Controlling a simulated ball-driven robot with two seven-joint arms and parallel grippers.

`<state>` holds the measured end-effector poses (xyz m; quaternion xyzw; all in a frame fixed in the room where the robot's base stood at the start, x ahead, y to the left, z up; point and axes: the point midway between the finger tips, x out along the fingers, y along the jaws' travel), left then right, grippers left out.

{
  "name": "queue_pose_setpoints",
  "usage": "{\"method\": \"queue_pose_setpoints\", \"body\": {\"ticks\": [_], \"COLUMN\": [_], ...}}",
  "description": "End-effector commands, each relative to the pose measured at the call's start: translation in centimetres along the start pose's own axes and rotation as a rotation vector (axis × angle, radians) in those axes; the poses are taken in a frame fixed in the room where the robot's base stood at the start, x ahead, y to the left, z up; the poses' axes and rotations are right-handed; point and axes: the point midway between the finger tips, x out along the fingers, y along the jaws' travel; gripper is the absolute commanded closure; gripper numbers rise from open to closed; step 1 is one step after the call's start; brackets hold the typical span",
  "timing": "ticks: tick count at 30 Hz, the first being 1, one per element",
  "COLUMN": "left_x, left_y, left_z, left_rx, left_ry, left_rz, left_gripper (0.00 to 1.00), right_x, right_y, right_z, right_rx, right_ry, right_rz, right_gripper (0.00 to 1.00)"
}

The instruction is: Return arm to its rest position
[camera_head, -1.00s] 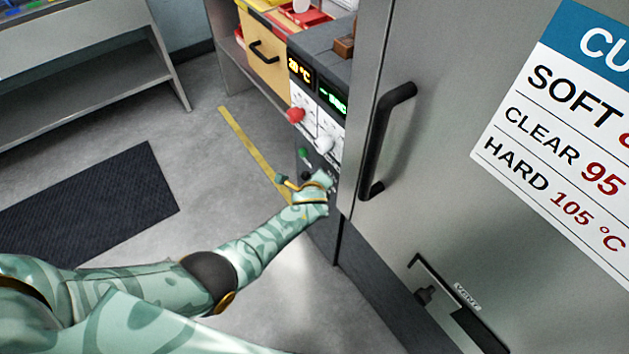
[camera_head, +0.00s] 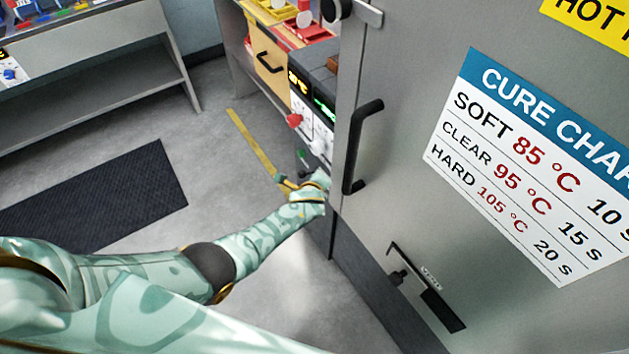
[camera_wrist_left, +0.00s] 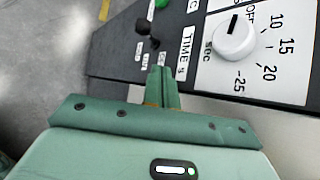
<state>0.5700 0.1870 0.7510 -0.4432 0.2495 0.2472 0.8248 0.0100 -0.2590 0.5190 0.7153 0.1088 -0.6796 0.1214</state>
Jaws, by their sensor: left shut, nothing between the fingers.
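My left arm (camera_head: 270,240) comes in from the left in the head view and reaches toward the control panel beside the grey cabinet door. My left gripper (camera_head: 320,183) is near the lower part of that panel, partly hidden by the arm and the door's edge. In the left wrist view the gripper fingers (camera_wrist_left: 162,85) are together, with nothing between them. They point at the panel, just below the TIME label; I cannot tell whether they touch it. My right gripper is in neither view.
The panel carries a white time dial (camera_wrist_left: 234,38), a black toggle lever (camera_wrist_left: 147,28) and a red knob (camera_head: 294,120). The cabinet door has a black handle (camera_head: 360,147) and a cure chart (camera_head: 530,165). A dark mat (camera_head: 95,195) lies on open floor at left.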

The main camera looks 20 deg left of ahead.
Motion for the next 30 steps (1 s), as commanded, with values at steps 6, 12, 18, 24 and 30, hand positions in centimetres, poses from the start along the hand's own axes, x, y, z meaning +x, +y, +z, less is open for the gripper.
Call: {"method": "queue_pose_setpoints", "body": {"ticks": [6,12,18,24,30], "left_x": [0.0,0.0,-1.1,-7.1,-16.3], "left_y": [0.0,-0.2,10.7,27.5,42.2], "left_z": [-0.1,-0.6,-6.4,-11.8,-14.8], "left_rx": [0.000,-0.151,-0.958,-1.438,-1.624], "left_ry": [0.001,0.029,0.190,0.125,-0.032], "left_rz": [0.000,-0.011,0.197,0.501,0.745], "left_gripper": [1.00,1.00,1.00,1.00,1.00], "right_x": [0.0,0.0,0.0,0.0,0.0], "right_y": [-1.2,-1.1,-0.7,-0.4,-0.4], "right_z": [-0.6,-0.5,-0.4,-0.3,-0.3], "right_rx": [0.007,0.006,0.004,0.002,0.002], "right_ry": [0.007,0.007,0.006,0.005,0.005], "right_rz": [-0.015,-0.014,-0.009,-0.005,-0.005], "right_gripper": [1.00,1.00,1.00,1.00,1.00]}}
